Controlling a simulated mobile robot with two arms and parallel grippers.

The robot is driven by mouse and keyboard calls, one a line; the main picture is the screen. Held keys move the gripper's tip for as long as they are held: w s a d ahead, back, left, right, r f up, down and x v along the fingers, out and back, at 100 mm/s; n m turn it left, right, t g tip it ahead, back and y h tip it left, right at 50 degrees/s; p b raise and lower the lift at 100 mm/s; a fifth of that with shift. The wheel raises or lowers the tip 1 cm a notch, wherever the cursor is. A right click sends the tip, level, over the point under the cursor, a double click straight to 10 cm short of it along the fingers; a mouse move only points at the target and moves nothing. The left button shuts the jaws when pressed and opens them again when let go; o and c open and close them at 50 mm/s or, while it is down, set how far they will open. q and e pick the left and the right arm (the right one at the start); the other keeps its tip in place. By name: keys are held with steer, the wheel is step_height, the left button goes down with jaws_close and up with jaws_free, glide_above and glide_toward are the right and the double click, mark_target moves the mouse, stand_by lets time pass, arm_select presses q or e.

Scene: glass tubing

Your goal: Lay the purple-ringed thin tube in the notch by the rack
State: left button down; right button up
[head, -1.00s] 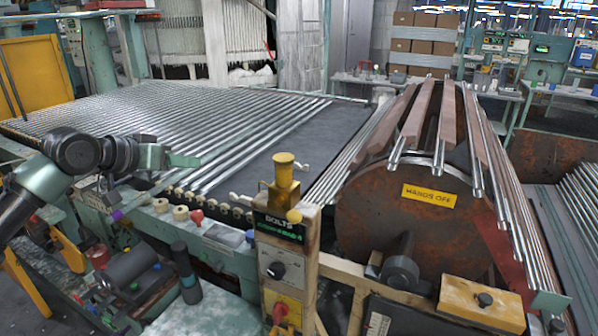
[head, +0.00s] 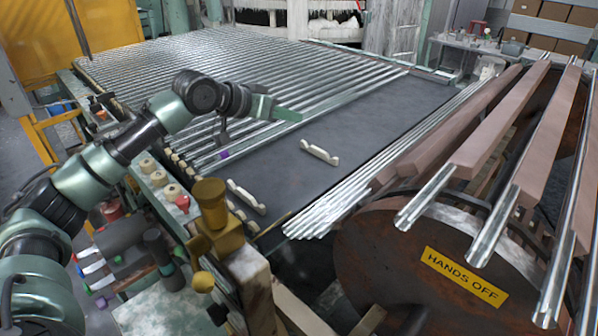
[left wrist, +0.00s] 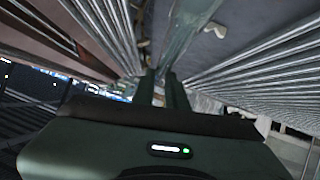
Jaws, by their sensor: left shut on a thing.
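The purple-ringed thin tube (head: 223,155) shows by its purple ring just under my left gripper (head: 222,140). The gripper hangs down, shut on the tube, above the near right edge of the row of tubes. The tube's body is hard to tell from the tubes behind it. Two cream notched supports, one farther (head: 320,152) and one nearer (head: 246,197), stand on the dark bed to the right of the gripper, apart from it. In the left wrist view the gripper fingers (left wrist: 165,92) point away; the purple ring cannot be made out. My right gripper is out of view.
Many glass tubes (head: 250,62) lie in a row on the left of the dark bed (head: 370,125). A bundle of tubes (head: 335,210) lies along its right edge. A rusty drum with a "HANDS OFF" label (head: 465,278) and a yellow knob post (head: 211,205) stand in front.

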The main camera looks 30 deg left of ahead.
arm_select(q)
step_height(320, 180, down, 12)
steer(key=shift+r+p, duration=0.1)
steer(key=shift+p, duration=0.45)
steer(key=shift+s+f, duration=0.1)
steer(key=shift+f, duration=0.2)
step_height(320, 180, down, 4)
steer(key=shift+f, duration=0.2)
steer(key=shift+f, duration=0.2)
steer(key=c, duration=1.8)
jaws_free()
steer(key=o, duration=0.4)
steer(key=shift+a, duration=0.1)
steer(key=shift+c, duration=0.2)
